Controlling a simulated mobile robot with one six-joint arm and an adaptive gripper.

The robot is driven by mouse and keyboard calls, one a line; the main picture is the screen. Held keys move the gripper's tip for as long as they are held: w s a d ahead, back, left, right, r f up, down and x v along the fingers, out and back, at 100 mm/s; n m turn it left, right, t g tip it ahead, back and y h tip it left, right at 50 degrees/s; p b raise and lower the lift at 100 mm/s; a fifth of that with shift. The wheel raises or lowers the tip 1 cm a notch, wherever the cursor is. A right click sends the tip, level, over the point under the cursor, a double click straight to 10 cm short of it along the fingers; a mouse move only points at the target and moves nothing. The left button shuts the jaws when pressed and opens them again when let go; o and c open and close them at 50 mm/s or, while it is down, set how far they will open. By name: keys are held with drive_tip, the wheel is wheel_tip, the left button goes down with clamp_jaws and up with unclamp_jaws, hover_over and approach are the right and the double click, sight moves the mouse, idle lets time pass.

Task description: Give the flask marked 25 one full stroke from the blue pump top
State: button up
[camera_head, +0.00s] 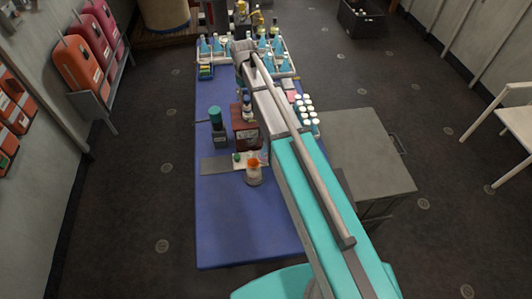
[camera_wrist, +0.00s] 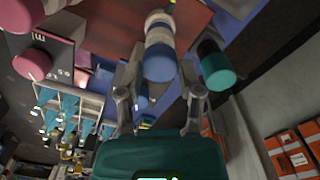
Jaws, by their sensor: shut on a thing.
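My gripper (camera_wrist: 160,72) shows in the wrist view with its two fingers on either side of a blue pump top (camera_wrist: 160,62), shut on it. White and tan bands show beyond the blue part. In the head view a blue and white bottle (camera_head: 247,104) stands by a red-brown box (camera_head: 245,133), below the end of my arm; my fingers are hard to make out there. Several blue conical flasks (camera_head: 217,45) stand in a pale rack at the far end of the table. I cannot read a 25 on any flask.
A dark bottle with a teal cap (camera_head: 216,117) stands left of the box; its cap shows close beside my gripper in the wrist view (camera_wrist: 218,68). An orange-capped bottle (camera_head: 253,172) stands nearer. The blue table's (camera_head: 240,225) near end is clear.

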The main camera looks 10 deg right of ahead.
drive_tip(key=shift+r+p, duration=1.05)
drive_tip(key=shift+f+b, duration=1.05)
idle(0.9)
drive_tip(key=o, duration=0.8)
drive_tip(key=shift+o, duration=0.2)
drive_tip(key=shift+r, duration=0.15)
drive_tip(key=shift+r+p, duration=3.4)
drive_tip(key=shift+p, duration=0.2)
